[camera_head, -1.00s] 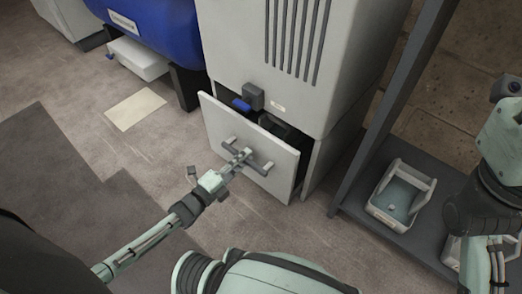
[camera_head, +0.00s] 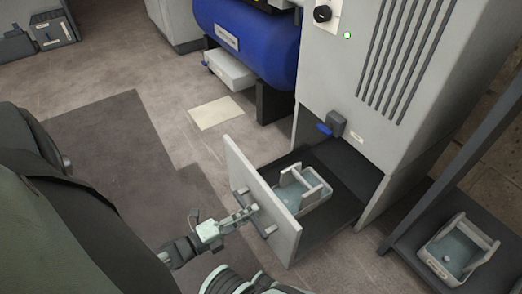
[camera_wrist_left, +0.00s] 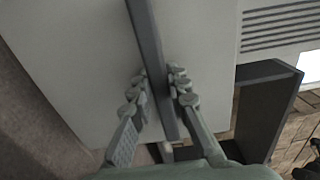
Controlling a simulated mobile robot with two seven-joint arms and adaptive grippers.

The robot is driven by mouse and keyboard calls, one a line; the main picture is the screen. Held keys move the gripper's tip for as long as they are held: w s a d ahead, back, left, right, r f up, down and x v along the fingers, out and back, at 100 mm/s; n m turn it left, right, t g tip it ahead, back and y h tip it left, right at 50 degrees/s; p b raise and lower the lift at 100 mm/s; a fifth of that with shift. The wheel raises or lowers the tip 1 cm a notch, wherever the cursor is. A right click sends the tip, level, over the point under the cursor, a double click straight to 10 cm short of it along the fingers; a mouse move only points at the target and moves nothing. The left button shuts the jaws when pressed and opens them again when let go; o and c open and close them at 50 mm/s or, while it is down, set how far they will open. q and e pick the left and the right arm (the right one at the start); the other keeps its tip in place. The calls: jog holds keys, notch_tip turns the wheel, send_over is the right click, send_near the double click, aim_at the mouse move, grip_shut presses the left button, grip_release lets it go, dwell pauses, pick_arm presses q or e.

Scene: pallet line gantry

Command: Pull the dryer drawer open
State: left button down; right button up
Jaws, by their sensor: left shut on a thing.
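The dryer (camera_head: 385,90) is a tall light-grey cabinet with dark vertical slots. Its drawer front (camera_head: 262,200) stands well out from the cabinet, and the dark drawer interior shows behind it. A grey bar handle (camera_head: 255,213) is on the drawer front. My left gripper (camera_head: 246,214) is shut on the handle; in the left wrist view its fingers (camera_wrist_left: 158,95) lie on both sides of the bar (camera_wrist_left: 150,60). A white tray-like container (camera_head: 302,195) sits inside the drawer.
A similar white container (camera_head: 458,250) stands on a dark low shelf at the right, beside a dark post (camera_head: 470,150). A blue tank (camera_head: 250,40) is left of the dryer. The floor left of the drawer is clear, with a pale sheet (camera_head: 216,113).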

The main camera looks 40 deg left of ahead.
pick_arm(q)
jog(key=shift+v, duration=1.3)
jog(key=shift+a, duration=0.1)
jog(key=c, duration=1.4)
grip_release()
jog(key=shift+c, duration=0.2)
jog(key=v, duration=1.2)
